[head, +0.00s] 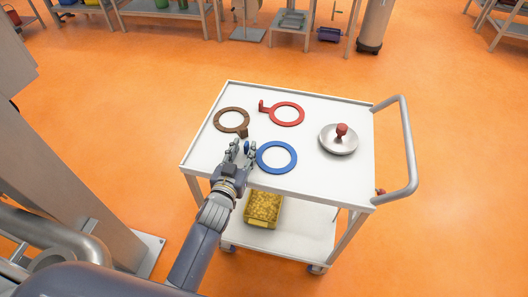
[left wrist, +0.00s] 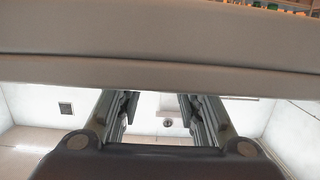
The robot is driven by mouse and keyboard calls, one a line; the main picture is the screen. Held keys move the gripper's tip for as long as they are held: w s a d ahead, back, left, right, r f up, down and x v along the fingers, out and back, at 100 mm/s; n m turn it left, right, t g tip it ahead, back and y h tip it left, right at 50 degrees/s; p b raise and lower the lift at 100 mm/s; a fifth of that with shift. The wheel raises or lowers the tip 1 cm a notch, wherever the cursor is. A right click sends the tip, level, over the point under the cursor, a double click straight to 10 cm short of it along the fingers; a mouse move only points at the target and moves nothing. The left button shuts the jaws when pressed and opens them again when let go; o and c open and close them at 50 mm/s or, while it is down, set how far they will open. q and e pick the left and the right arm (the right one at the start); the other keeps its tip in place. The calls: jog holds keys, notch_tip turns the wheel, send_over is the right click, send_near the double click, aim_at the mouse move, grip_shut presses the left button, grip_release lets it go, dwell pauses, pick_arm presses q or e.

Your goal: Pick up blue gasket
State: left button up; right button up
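The blue gasket (head: 277,171) lies on the white top of the cart, a flat ring with its handle end to the left. My left gripper (head: 241,148) is at the ring's left side, with its fingers apart around or just above the handle end. Whether they touch it cannot be told. In the left wrist view, the two fingers of my left gripper (left wrist: 160,108) stand apart with a gap between them, and I cannot make out the gasket there. My right gripper is not in view.
On the cart top (head: 210,150), a brown gasket (head: 217,119) lies behind my left gripper, a red gasket (head: 287,124) farther back, and a metal lid (head: 337,149) with a red knob to the right. A yellow bin (head: 262,208) sits on the lower shelf. A rail (head: 408,150) rises at right.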

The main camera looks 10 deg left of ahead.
aim_at(245, 147)
pick_arm(q)
jog(key=w, duration=0.3)
jog(key=shift+w+d+f, duration=0.1)
jog(key=shift+w+f, duration=0.05)
jog(key=shift+f, duration=0.05)
grip_shut()
jog(key=shift+r, duration=0.15)
